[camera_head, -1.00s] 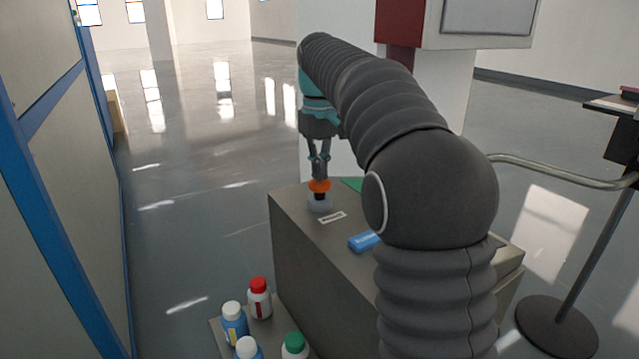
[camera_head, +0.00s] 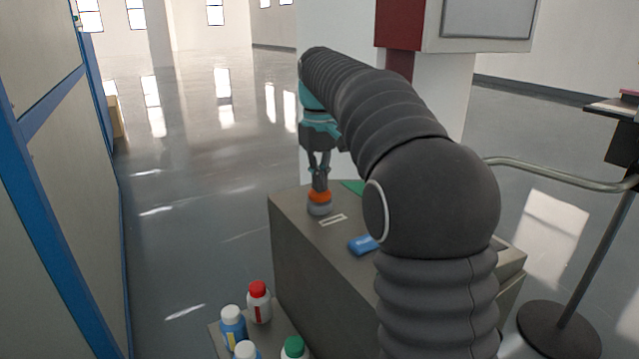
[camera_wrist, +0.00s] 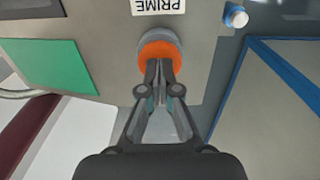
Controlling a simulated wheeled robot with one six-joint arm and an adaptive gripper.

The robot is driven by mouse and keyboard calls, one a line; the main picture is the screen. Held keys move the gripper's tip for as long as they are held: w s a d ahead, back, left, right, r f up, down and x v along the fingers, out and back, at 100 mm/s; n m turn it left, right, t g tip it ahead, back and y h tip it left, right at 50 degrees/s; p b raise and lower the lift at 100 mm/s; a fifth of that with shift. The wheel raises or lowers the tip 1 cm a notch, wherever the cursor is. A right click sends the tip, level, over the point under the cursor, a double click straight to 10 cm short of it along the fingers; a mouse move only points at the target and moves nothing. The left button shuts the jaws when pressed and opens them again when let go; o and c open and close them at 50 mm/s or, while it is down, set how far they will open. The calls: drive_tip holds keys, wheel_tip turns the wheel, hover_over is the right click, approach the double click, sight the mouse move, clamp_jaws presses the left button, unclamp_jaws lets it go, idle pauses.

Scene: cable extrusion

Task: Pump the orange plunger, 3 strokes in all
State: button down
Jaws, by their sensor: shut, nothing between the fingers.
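The orange plunger (camera_head: 319,196) sits low on its grey round base (camera_head: 320,209) at the far left corner of the grey cabinet top. In the wrist view the orange plunger (camera_wrist: 160,50) shows as a disc, with the grey base (camera_wrist: 153,36) around its far side. My gripper (camera_head: 319,187) is shut and points straight down, its fingertips at the top of the plunger. In the wrist view my gripper (camera_wrist: 158,64) has its fingertips together over the plunger, with nothing seen between them. The fingertips hide part of the disc.
A label reading PRIME (camera_wrist: 158,5) lies beside the plunger. Several bottles, one with a red cap (camera_head: 258,289), stand on a lower ledge at the front left.

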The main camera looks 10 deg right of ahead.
drive_tip(key=shift+r+p, duration=2)
drive_tip(key=shift+p, duration=0.2)
drive_tip(key=shift+f, duration=0.15)
drive_tip(key=shift+f+b, duration=1.15)
drive_tip(key=shift+f, duration=0.8)
drive_tip(key=shift+r, duration=0.2)
drive_tip(key=shift+r+p, duration=1.9)
drive_tip(key=shift+p, duration=0.25)
drive_tip(key=shift+f, duration=0.2)
